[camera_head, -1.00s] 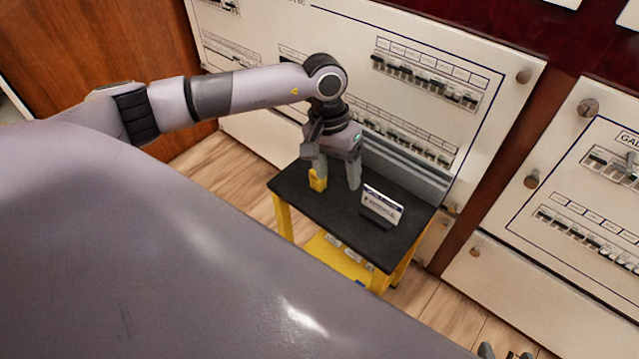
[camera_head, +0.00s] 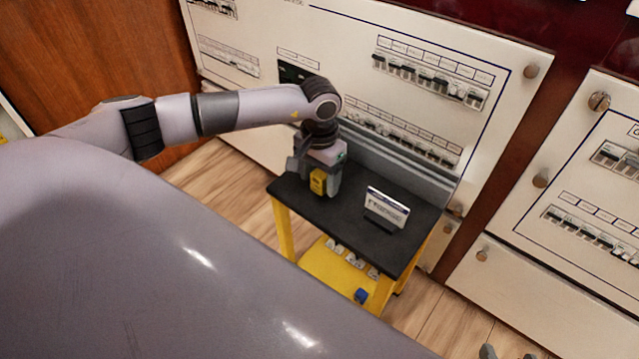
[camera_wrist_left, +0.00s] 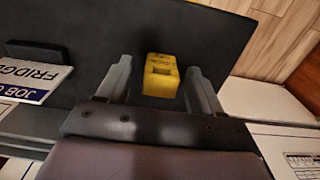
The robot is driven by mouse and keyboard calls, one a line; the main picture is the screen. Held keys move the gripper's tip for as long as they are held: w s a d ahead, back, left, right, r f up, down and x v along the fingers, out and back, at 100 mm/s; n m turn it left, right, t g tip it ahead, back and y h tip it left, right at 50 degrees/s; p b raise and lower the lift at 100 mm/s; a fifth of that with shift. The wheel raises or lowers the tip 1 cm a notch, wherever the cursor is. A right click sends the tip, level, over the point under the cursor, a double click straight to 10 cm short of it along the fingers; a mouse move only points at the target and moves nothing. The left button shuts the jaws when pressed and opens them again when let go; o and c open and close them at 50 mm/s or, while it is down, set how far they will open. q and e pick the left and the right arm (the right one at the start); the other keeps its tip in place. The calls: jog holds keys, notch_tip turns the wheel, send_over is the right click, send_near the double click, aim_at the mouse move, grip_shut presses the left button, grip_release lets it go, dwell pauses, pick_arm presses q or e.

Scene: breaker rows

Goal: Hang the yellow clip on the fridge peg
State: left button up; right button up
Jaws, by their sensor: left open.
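The yellow clip (camera_head: 318,182) stands on the black top of the small cart (camera_head: 330,215). My left gripper (camera_head: 323,186) is open and low over the cart top at the clip. In the left wrist view the clip (camera_wrist_left: 161,76) lies between the two spread fingers of the left gripper (camera_wrist_left: 158,78), with gaps on both sides. A job card (camera_head: 386,207) stands on the cart, and the word FRIDGE reads on it in the wrist view (camera_wrist_left: 30,78). I cannot make out which peg is the fridge peg. Only dark tips of my right gripper (camera_head: 507,353) show at the bottom edge.
White breaker panels (camera_head: 480,150) with rows of switches and round knobs stand behind and right of the cart. The cart's yellow lower shelf (camera_head: 320,268) holds several small tags and a blue item (camera_head: 361,296). Wooden floor (camera_head: 225,180) lies open left of the cart.

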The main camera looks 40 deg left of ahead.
aim_at(320, 174)
pick_arm(q)
jog(key=shift+r, duration=0.1)
jog(key=c, duration=1)
jog(key=shift+c, duration=0.2)
notch_tip(320, 174, up, 6)
jog(key=shift+w+r+p, duration=0.1)
jog(key=shift+r+p, duration=0.1)
jog(key=shift+p, duration=0.65)
notch_tip(320, 174, up, 14)
jog(key=p, duration=0.2)
jog(key=shift+f, duration=0.2)
pick_arm(e)
jog(key=d, duration=0.2)
jog(key=s+d+f+h, duration=0.1)
jog(key=shift+s+m+g, duration=0.1)
jog(key=shift+m+g, duration=0.2)
jog(key=shift+g, duration=0.1)
pick_arm(q)
jog(key=shift+d, duration=0.15)
pick_arm(e)
jog(key=shift+r, duration=0.1)
